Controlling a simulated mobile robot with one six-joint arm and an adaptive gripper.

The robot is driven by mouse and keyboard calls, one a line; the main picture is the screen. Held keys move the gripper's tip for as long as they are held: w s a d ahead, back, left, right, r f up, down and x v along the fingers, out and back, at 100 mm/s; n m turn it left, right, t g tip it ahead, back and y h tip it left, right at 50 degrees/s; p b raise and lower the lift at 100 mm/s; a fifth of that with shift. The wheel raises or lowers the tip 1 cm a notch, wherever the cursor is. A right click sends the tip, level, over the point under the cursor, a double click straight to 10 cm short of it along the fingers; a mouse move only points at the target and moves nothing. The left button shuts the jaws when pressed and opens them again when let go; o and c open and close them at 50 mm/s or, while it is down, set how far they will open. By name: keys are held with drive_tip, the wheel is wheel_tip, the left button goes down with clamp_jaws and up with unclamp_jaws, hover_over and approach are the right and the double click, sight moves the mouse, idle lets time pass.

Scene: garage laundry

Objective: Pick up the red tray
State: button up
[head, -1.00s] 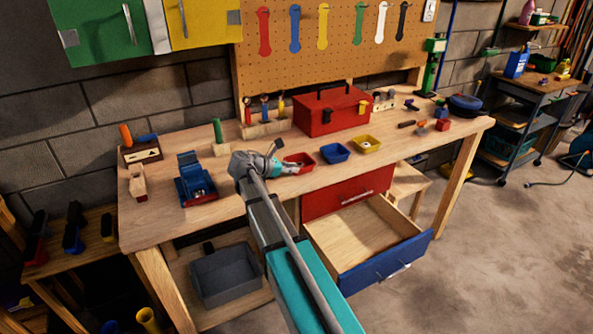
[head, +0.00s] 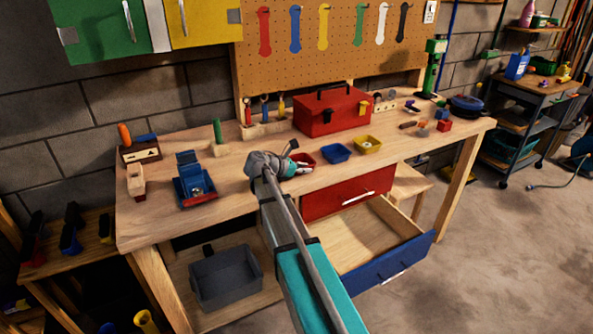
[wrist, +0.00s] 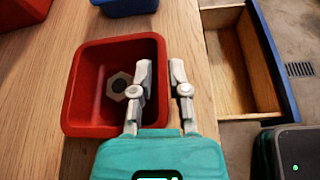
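The red tray (wrist: 85,95) is a small square open bin with a metal hex nut (wrist: 120,86) inside. In the head view the red tray (head: 305,157) is near the front of the workbench, partly hidden behind my gripper (head: 296,164). In the wrist view my gripper (wrist: 162,75) straddles the tray's right wall. One finger is over the inside and the other is outside. A gap shows between the fingers, with the rim between them. I cannot tell whether either finger touches the wall.
A blue tray (head: 337,153) and a yellow tray (head: 367,145) sit to the right of the red one. A red toolbox (head: 332,112) stands behind. Below the bench top a blue-fronted drawer (head: 388,268) is pulled open, under a shut red drawer (head: 350,194).

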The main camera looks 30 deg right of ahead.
drive_tip(key=shift+d, duration=0.1)
drive_tip(key=shift+c, duration=0.2)
clamp_jaws()
